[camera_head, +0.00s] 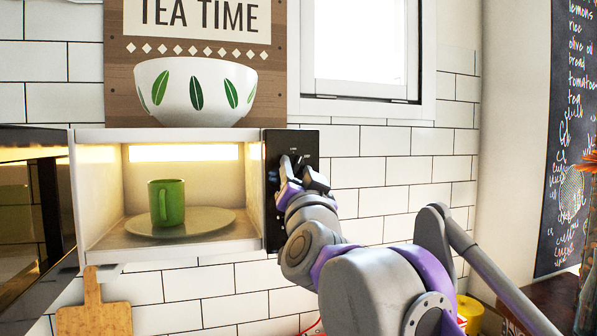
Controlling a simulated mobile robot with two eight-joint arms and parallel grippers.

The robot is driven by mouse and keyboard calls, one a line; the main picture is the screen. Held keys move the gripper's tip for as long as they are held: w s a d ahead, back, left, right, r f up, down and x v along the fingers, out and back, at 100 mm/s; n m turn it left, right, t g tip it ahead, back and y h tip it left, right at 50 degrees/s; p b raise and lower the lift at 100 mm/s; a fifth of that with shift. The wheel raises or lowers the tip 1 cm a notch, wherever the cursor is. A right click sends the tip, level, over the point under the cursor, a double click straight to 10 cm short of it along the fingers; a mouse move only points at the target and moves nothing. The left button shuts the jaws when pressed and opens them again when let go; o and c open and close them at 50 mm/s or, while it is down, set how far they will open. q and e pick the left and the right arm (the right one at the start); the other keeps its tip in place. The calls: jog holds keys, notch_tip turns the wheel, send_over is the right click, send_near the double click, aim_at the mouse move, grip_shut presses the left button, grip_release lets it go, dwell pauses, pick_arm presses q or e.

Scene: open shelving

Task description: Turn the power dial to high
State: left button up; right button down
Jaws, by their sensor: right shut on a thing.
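A microwave (97,190) with a lit interior stands open, its dark door (38,200) swung out to the left. A black control panel (273,235) runs down its right side. My right gripper (296,166) is at the upper part of this panel, shut on the power dial, which is mostly hidden behind the fingers. Small white markings show above the fingers, too small to read. My left gripper is not in view.
A green mug (167,202) stands on a plate (213,221) inside the microwave. A white bowl with green leaves (197,92) sits on top. A wooden board (93,308) is below. A yellow object (469,310) and orange flowers (587,165) are at the right.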

jog(key=shift+a+m+h, duration=0.1)
jog(key=shift+m+h, duration=0.5)
jog(key=shift+m, duration=0.8)
jog(key=shift+c, duration=2.1)
grip_release()
pick_arm(q)
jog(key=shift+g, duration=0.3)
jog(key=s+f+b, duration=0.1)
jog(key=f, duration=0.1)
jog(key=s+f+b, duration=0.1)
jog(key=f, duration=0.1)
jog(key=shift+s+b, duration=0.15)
jog(key=shift+b, duration=0.15)
pick_arm(e)
jog(key=v, duration=1)
jog(key=shift+s, duration=0.4)
